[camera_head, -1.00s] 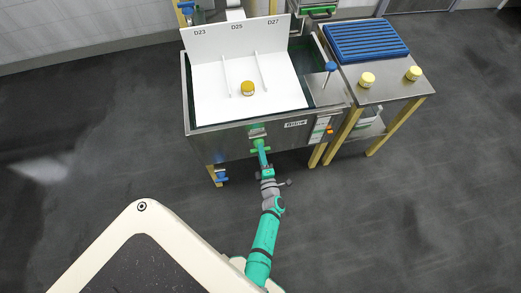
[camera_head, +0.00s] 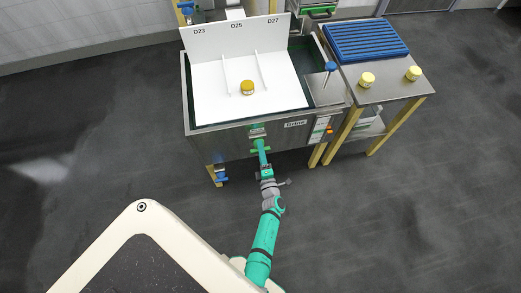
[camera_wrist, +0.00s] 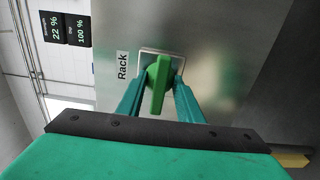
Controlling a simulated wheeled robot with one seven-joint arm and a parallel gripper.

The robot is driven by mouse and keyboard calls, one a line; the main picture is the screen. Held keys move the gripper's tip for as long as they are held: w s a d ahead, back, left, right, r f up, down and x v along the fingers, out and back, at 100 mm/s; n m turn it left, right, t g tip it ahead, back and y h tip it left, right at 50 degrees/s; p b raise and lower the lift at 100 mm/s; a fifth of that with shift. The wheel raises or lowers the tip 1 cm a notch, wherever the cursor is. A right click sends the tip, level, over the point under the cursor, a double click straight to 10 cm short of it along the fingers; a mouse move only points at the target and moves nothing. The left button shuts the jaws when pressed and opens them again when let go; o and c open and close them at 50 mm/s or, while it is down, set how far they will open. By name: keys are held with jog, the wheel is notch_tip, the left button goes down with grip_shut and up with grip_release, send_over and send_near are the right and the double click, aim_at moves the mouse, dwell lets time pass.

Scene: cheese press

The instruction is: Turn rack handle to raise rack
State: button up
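The green rack handle (camera_wrist: 157,88) sits on a pale square plate on the vat's metal front, beside a sideways label reading "Rack" (camera_wrist: 122,66). In the wrist view the handle is near upright, tilted slightly. My gripper (camera_wrist: 161,80) has one teal finger on each side of the handle. Narrow gaps seem to show beside the handle, so the fingers look open around it; contact at the tips is unclear. In the head view my gripper (camera_head: 261,148) is at the front of the vat (camera_head: 215,142) and mostly hides the handle.
A white board (camera_head: 214,102) with a yellow round piece (camera_head: 247,87) lies in the vat. A steel table (camera_head: 388,90) on the right bears a blue slatted tray (camera_head: 365,38) and two pale yellow pieces. Grey floor around my arm is clear.

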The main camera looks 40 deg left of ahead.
jog(key=shift+s, duration=0.1)
jog(key=v, duration=1)
jog(key=shift+d, duration=0.3)
jog(key=shift+s, duration=0.15)
jog(key=s+d+r+m+t+h, duration=0.1)
jog(key=s+d+r+m+h, duration=0.5)
jog(key=s+d+r+m, duration=0.4)
jog(key=s+d+r+m+t+h, duration=0.2)
jog(key=s+d+r+m+h, duration=0.5)
jog(key=s+d+r+m, duration=0.4)
notch_tip(320, 180, up, 7)
jog(key=d+m, duration=0.2)
jog(key=m, duration=0.5)
jog(key=shift+s+d+f+t+h, duration=0.25)
jog(key=shift+s+t+h, duration=0.05)
